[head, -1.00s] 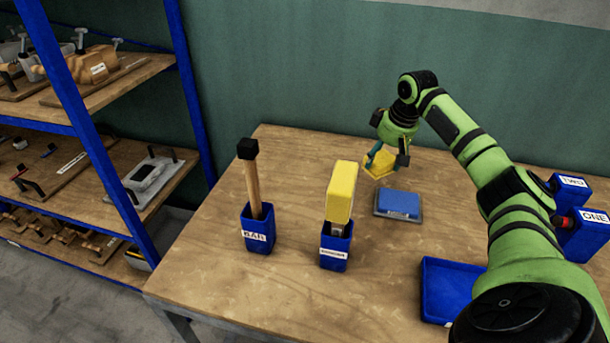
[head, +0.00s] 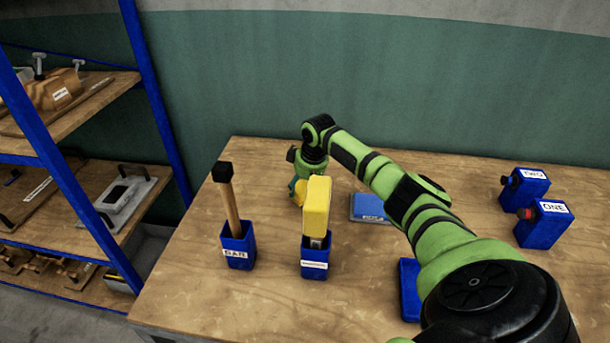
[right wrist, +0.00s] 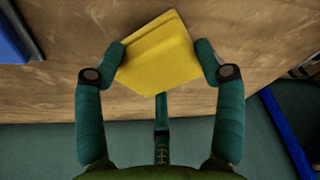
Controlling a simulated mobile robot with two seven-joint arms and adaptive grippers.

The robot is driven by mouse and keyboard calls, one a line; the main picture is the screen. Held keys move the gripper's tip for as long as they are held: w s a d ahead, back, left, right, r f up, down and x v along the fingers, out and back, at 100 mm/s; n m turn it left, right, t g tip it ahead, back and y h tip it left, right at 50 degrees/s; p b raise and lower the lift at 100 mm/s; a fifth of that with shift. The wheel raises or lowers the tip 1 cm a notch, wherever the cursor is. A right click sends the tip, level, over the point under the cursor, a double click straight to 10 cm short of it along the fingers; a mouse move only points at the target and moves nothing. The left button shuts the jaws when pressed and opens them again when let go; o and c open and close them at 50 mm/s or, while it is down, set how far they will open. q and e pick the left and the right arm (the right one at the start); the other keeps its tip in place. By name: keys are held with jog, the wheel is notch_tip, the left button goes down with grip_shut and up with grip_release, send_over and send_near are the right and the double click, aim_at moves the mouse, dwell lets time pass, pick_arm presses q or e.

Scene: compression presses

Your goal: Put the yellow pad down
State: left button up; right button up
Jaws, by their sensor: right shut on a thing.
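My right gripper (head: 297,187) is at the back of the table, shut on the yellow pad (head: 300,196). In the head view the pad is mostly hidden behind the yellow-headed tool. In the right wrist view the yellow pad (right wrist: 160,55) sits between both fingertips of the gripper (right wrist: 164,58), with wood table surface behind it. I cannot tell whether the pad touches the table. My left gripper is not in view.
A yellow-headed tool (head: 317,205) stands in a blue holder (head: 314,262). A black-topped bar (head: 229,200) stands in another holder (head: 239,248). A blue pad (head: 367,207) lies right of the gripper. Blue boxes TWO (head: 526,188) and ONE (head: 543,226) stand right. Shelves (head: 80,200) stand left.

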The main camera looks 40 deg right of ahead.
notch_tip(320, 180, down, 2)
jog(key=shift+f, duration=0.35)
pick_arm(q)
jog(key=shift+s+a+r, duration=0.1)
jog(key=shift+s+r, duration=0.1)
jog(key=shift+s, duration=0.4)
pick_arm(e)
jog(key=o, duration=1.1)
jog(key=shift+f, duration=0.1)
jog(key=shift+s+r, duration=0.1)
jog(key=shift+r, duration=0.55)
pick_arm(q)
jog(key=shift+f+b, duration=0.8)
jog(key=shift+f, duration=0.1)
pick_arm(e)
jog(key=v, duration=1.1)
